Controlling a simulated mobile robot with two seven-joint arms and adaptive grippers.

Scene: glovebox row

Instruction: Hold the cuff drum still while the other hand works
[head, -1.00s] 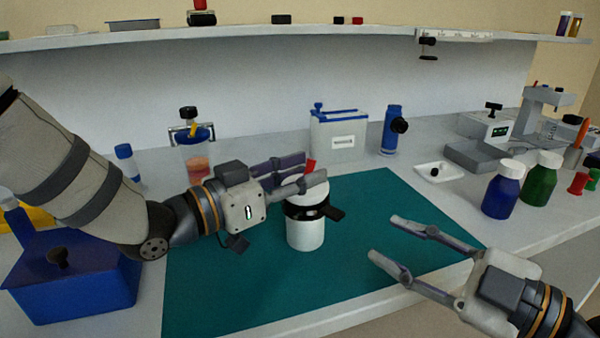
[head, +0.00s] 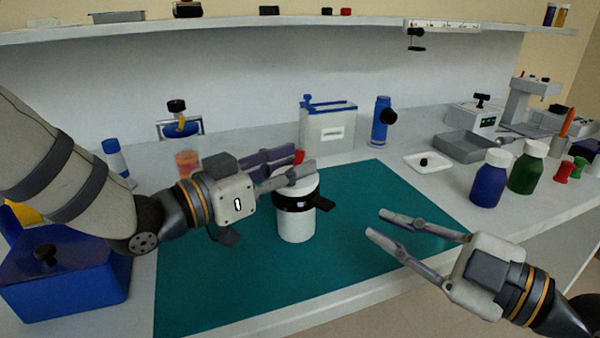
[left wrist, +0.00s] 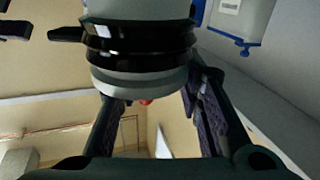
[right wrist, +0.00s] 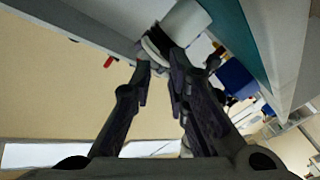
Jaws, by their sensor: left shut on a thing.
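The cuff drum, a white cylinder with a black band, stands upright on the green mat (head: 345,252); its white lower body (head: 296,226) is clear in the head view. My left gripper (head: 289,166) is shut on its upper part, with a finger on each side. In the left wrist view the drum (left wrist: 140,75) sits between the fingers, with a small red part beyond it. My right gripper (head: 376,222) is open and empty, to the right of the drum and apart from it. The drum (right wrist: 187,22) also shows past the right fingers in the right wrist view.
A blue box (head: 65,285) stands at left. A white box with blue trim (head: 328,128) and a blue cylinder (head: 380,122) stand behind the mat. Blue (head: 490,180) and green (head: 528,168) bottles stand at right. The mat's front is clear.

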